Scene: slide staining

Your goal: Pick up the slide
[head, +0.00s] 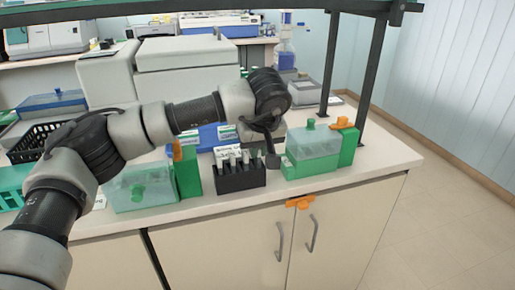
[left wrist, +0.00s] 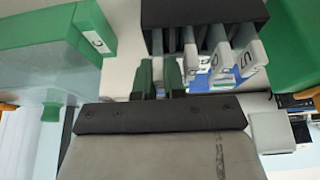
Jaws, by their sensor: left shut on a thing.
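A black slide rack (head: 240,180) stands near the front edge of the bench. Several slides with pale, marked ends (head: 232,162) stick up from it. In the left wrist view the rack (left wrist: 205,14) is at the top, with the labelled slide ends (left wrist: 222,58) pointing toward me. My left gripper (head: 272,160) reaches down at the right end of the rack. In the left wrist view its narrow fingers (left wrist: 160,78) are close together at the end of the row, shut on a slide mostly hidden between them. My right gripper is not in view.
White label boxes (head: 232,154) are behind the rack. A black basket (head: 38,142) is at far left. Shelf posts (head: 369,85) rise behind right.

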